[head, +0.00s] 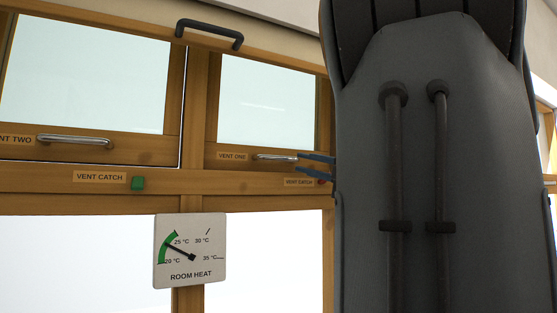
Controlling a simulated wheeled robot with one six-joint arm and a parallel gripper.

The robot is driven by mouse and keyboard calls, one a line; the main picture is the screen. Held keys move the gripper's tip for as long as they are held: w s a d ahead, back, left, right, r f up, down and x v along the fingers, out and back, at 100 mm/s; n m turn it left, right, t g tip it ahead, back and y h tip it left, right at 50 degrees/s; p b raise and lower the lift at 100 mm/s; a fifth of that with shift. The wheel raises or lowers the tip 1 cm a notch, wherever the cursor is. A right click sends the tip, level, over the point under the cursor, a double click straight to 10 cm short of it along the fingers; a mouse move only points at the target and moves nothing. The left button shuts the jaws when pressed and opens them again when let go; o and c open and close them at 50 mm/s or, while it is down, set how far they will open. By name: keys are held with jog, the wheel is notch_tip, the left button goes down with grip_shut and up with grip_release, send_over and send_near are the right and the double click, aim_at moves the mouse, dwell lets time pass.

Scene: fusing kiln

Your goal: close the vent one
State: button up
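Vent one (268,105) is a wood-framed pane in the upper window row, with a "VENT ONE" label (232,156) on its lower rail. I see no bright gap along its lower edge, but cannot tell if it is fully shut. Its chrome bar handle (273,157) runs toward my gripper (298,162).
A green catch marker (138,183) sits below. A room heat dial (190,251) hangs lower. A dark handle (209,34) is above. My arm blocks the right side.

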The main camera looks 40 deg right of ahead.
aim_at(287, 159)
jog(key=p+x, duration=0.1)
jog(key=x, duration=0.1)
jog(key=p+x, duration=0.1)
jog(key=x, duration=0.4)
jog(key=shift+w+a+p, duration=0.35)
jog(key=shift+p, duration=0.05)
jog(key=shift+c, duration=0.4)
grip_shut()
jog(key=shift+s+r, duration=0.1)
